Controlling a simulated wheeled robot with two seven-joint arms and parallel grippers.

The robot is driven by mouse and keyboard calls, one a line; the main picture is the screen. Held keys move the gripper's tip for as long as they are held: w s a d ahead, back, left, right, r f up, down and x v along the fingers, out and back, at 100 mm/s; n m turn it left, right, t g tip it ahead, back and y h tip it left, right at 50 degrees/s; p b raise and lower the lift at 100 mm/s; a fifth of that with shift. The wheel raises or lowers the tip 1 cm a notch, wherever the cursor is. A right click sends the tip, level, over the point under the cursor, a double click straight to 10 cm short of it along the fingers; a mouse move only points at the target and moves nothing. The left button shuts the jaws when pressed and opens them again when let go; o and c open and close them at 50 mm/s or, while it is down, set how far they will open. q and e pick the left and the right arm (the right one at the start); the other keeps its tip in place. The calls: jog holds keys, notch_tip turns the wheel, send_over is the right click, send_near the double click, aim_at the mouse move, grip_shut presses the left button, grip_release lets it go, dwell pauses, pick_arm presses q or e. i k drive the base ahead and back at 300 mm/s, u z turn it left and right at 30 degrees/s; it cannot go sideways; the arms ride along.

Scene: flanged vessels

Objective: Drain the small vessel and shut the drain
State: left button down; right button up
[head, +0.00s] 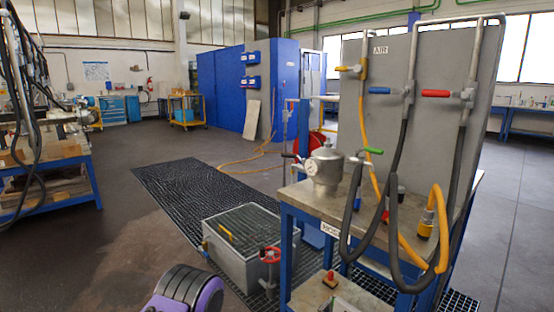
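I cannot tell which fitting is the drain, or whether any valve is open. No liquid shows. Neither my left nor my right gripper is in view.
A grey panel (430,65) behind the worktop carries pipes with yellow, blue and red handles. Black and yellow hoses (440,230) hang in front. A metal box (243,240) with a red handwheel (269,255) sits on the floor grating (190,185).

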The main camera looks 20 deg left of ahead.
aim_at(290, 155)
jog(key=u, duration=0.2)
jog(key=i, duration=1)
jog(key=z, duration=0.1)
